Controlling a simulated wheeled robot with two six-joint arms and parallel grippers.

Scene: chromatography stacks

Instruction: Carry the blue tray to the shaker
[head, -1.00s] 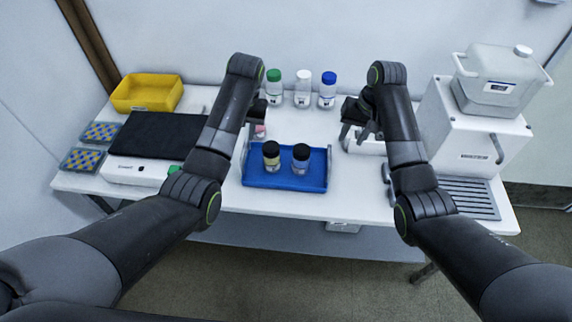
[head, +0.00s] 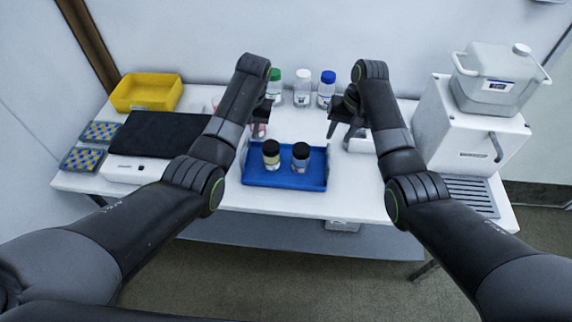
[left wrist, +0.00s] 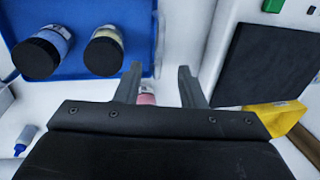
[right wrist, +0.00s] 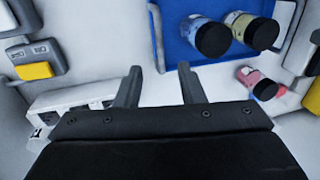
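The blue tray (head: 262,181) lies flat on the white table and carries two black-capped bottles, one yellowish (head: 271,157) and one bluish (head: 301,160). The shaker, seemingly the white unit with a black top (head: 160,135), stands to its left. My left gripper (head: 260,122) is above the tray's left back corner, open and empty; the left wrist view shows the tray (left wrist: 75,70) and a side handle (left wrist: 160,45) beyond its spread fingers. My right gripper (head: 340,124) is open and empty beyond the right back corner; the tray (right wrist: 188,62) and handle (right wrist: 155,38) show ahead.
A pink bottle (right wrist: 258,82) stands close behind the tray. White-, green- and blue-capped bottles stand at the back, including the blue-capped one (head: 327,90). A yellow bin (head: 146,93) and well racks (head: 82,160) are left; a white machine (head: 470,140) is right.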

